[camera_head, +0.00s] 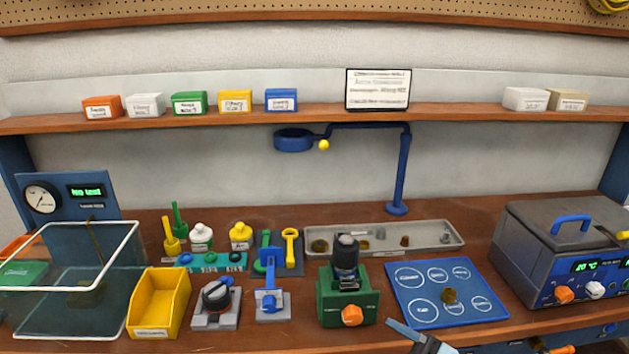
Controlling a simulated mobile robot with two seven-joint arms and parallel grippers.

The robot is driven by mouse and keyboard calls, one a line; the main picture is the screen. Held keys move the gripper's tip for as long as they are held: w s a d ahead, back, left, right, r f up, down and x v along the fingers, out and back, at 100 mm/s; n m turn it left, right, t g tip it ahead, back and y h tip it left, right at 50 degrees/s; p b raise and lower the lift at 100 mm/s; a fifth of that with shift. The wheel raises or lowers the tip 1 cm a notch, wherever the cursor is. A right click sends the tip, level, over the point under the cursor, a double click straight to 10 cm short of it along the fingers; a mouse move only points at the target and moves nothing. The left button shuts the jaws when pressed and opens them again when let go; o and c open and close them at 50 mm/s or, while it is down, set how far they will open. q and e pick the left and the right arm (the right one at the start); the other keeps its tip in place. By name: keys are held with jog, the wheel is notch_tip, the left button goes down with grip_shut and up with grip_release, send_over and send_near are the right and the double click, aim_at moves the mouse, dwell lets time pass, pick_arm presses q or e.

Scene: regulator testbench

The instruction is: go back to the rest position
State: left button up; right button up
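A thin grey-blue piece with a pale end (420,339) reaches up over the front edge of the bench, right of centre. On the wooden bench (470,233), a green block with a black cylinder and an orange knob (347,290) stands near the middle. A blue mat with white circles (408,281) lies to its right, with a small brass part (449,296) on it.
A clear tank (66,310) and a yellow bin (158,302) stand at the left. A grey heated box (545,250) stands at the right. A metal tray (440,234) lies behind the mat. A blue lamp-like arm (402,172) rises at the back. Small boxes line the shelf (450,112).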

jog(key=d+f+m+t+h, duration=0.5)
jog(key=f+m+t+h, duration=0.4)
jog(key=m, duration=0.3)
jog(key=s+d+f+m+g+h, duration=0.1)
jog(key=s+f+m+g+h, duration=0.25)
jog(key=s+f, duration=0.4)
jog(key=s+d+f+m+g+h, duration=0.1)
jog(key=s+f+m+g+h, duration=0.3)
jog(key=f, duration=0.7)
pick_arm(q)
notch_tip(320, 180, up, 13)
jog(key=s+a+p, duration=0.1)
jog(key=p, duration=1.5)
jog(key=shift+r+m, duration=0.2)
jog(key=shift+m, duration=0.1)
pick_arm(e)
notch_tip(320, 180, up, 14)
jog(key=s+d+n, duration=0.1)
jog(key=n, duration=0.1)
jog(key=shift+s+r+h, duration=0.15)
jog(key=shift+h, duration=0.2)
pick_arm(q)
jog(key=shift+d, duration=0.1)
